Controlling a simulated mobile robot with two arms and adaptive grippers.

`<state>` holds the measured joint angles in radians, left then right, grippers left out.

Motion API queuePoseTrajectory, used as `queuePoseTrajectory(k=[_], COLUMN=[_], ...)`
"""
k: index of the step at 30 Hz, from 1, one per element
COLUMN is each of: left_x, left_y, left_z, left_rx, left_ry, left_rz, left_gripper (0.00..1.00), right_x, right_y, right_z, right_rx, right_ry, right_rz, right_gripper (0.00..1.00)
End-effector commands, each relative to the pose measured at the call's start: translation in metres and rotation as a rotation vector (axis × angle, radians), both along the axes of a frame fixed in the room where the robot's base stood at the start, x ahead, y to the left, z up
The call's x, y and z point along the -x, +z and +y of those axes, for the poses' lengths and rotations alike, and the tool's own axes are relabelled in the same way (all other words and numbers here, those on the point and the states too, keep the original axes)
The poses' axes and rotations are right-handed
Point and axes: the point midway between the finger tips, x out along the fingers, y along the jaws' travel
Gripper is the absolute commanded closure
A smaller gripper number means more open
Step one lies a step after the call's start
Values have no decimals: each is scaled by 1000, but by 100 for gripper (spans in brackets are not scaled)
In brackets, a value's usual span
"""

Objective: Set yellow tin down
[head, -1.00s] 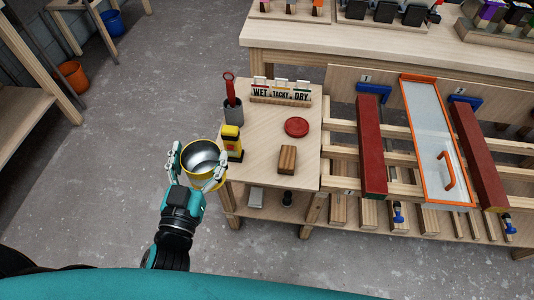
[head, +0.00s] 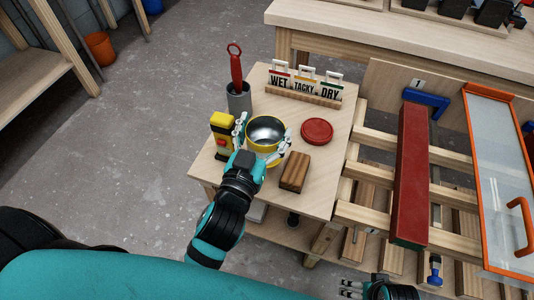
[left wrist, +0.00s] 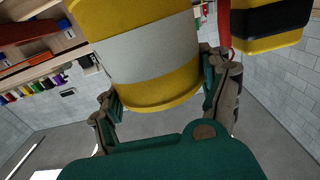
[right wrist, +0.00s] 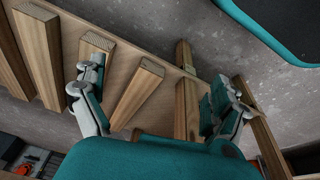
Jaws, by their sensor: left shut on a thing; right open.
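The yellow tin (head: 262,153) is an open, silvery-lined tin with a yellow outside, over the small wooden table in the head view. My left gripper (head: 262,142) is shut on it, with a finger on each side. In the left wrist view the tin (left wrist: 150,60) shows a pale band between yellow bands and sits between the fingers. I cannot tell whether its base touches the tabletop. My right gripper (head: 362,288) is open and empty at the bottom of the head view. In the right wrist view its fingers (right wrist: 155,105) are wide apart.
On the table (head: 317,197) stand a yellow-and-black device (head: 222,135) left of the tin, a grey cup with a red-handled tool (head: 238,95), a WET/TACKY/DRY card rack (head: 303,90), a red disc (head: 317,131) and a wooden block (head: 295,172).

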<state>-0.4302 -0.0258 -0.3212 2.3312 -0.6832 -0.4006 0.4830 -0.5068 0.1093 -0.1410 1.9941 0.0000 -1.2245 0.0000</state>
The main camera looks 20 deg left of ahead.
Motion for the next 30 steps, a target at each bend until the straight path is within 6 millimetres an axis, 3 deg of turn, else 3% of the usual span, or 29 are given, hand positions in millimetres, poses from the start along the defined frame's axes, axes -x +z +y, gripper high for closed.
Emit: queuePoseTrajectory(k=[3,11,20,30], left_x=[0,0,0,0], left_y=[-19,-33,-62,-64], left_z=[0,0,0,0], left_rx=[1,2,0,1], left_ry=[0,0,0,-1], left_rz=[-3,-5,-4,-5], left_gripper=[76,76,76,76], right_x=[-1,1,11,13], right_y=[23,51,96,104], right_z=[-1,-1,-3,-4], right_rx=[0,-1,-2,-2], right_ry=[-2,-4,-7,-8], right_rz=[-16,-26,-54,-54], right_gripper=[1,1,1,1])
